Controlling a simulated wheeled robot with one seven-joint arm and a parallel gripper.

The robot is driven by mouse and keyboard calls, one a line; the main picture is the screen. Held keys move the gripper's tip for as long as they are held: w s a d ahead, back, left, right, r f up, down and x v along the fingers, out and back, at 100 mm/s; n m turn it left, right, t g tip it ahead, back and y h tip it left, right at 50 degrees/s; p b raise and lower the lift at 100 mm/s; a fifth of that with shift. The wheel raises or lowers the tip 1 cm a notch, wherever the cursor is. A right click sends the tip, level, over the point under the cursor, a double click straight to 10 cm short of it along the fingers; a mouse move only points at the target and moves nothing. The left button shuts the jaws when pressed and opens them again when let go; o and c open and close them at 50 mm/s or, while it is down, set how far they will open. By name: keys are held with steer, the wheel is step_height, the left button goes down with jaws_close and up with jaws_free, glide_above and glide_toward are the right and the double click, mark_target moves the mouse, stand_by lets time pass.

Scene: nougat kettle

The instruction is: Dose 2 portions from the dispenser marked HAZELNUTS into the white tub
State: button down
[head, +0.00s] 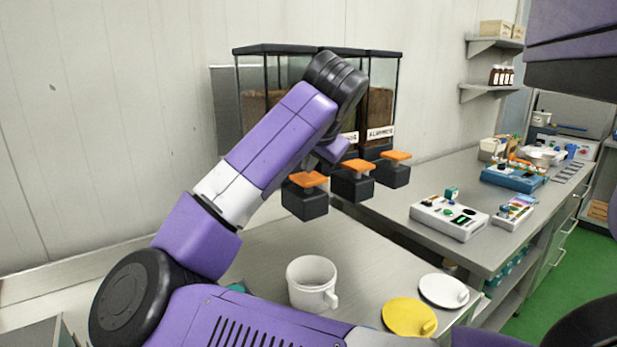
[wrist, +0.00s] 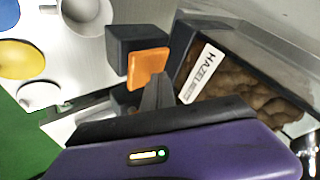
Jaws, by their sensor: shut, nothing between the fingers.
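The HAZELNUTS dispenser (wrist: 230,80) fills the right of the wrist view, with brown contents and a partly readable "HAZEL" label (wrist: 203,73). Its orange paddle (wrist: 148,66) sits on a dark block (wrist: 135,42). My gripper (wrist: 160,85) is shut and empty, its fingertips right beside the paddle; I cannot tell whether they touch it. In the head view my arm hides the gripper and part of the dispensers. The white tub (head: 311,283), with a handle, stands open on the counter below the dispensers. It also shows in the wrist view (wrist: 86,12).
A white lid (head: 443,290) and a yellow lid (head: 409,315) lie right of the tub. A white control box (head: 449,216) stands on the right counter.

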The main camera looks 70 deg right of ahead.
mark_target(309, 178)
steer(key=shift+f+b, duration=0.6)
steer(key=shift+f, duration=0.45)
stand_by(0.8)
stand_by(0.3)
steer(key=shift+r+p, duration=1.3)
steer(key=shift+r, duration=0.15)
steer(key=shift+r+p, duration=2.25)
steer(key=shift+r, duration=0.25)
stand_by(0.7)
